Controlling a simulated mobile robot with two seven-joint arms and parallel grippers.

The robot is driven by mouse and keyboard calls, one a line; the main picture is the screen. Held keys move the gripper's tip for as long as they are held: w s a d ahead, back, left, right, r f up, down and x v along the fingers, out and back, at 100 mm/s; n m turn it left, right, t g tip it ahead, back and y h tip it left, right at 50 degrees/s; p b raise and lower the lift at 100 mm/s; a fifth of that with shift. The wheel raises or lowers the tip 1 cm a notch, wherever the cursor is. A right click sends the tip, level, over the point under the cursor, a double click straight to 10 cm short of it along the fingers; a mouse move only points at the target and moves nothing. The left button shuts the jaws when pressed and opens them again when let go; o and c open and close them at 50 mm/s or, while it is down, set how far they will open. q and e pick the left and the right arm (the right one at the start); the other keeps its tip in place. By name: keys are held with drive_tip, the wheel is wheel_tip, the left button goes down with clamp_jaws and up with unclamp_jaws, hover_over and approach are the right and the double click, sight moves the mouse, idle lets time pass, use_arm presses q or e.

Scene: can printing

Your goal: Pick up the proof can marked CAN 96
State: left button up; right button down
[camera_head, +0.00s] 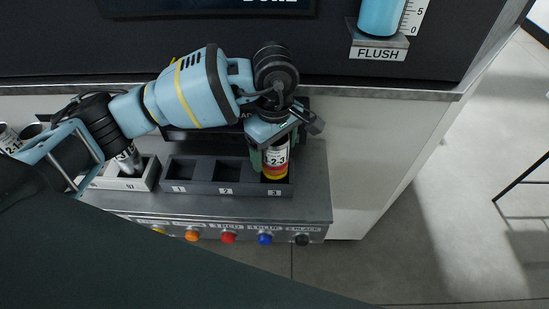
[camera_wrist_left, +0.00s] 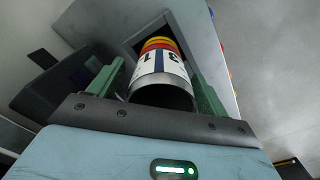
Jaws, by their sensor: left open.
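A can (camera_head: 275,161) with a white label and red and yellow bands stands in the slot marked 3 of the dark rack (camera_head: 202,188). Its label appears to read 1-2-3; I cannot read CAN 96 on it. My left gripper (camera_head: 277,150) is open, with its green fingers on either side of this can. In the left wrist view the can (camera_wrist_left: 160,65) shows between the fingers, its dark round end nearest the camera. I cannot tell whether the fingers touch it. My right gripper is not in view.
Slots 1 and 2 look empty. Another can (camera_head: 128,158) stands at a light tray (camera_head: 148,180) beside the rack, and one more (camera_head: 8,138) is at the far left. Coloured buttons (camera_head: 228,237) line the bench front. A blue FLUSH container (camera_head: 381,15) is at upper right.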

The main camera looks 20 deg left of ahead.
use_arm(q)
drive_tip(key=shift+f, duration=0.15)
drive_tip(key=c, duration=1)
drive_tip(key=shift+c, duration=0.2)
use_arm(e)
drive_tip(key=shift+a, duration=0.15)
